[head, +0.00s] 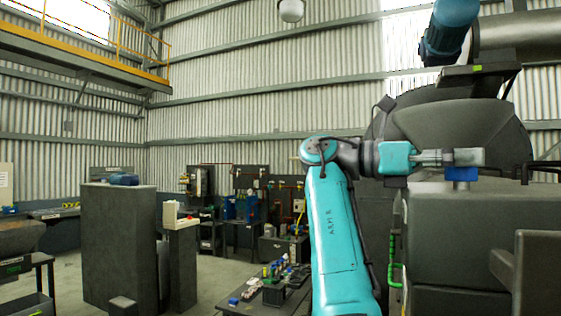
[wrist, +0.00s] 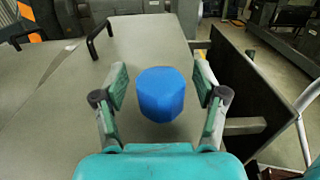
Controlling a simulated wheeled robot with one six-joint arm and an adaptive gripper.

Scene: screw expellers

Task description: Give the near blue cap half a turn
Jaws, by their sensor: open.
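The blue cap (wrist: 165,94) is faceted and stands on a flat grey-green machine surface (wrist: 60,100) in the wrist view. My gripper (wrist: 160,76) is open, with one finger to the left of the cap and one to the right. Gaps show between the cap and both fingers, so I see no contact. In the head view my gripper (head: 468,157) reaches in from the left, and the blue cap (head: 461,174) shows just below its fingers. The fingers hide the cap's upper part there. Only one blue cap is clear on this machine.
A black handle (wrist: 99,39) stands on the surface beyond the cap. A dark panel (wrist: 238,90) runs along the right edge in the wrist view. In the head view a large grey drum (head: 450,125) rises behind my gripper. A low table (head: 262,303) with small parts stands left of my arm.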

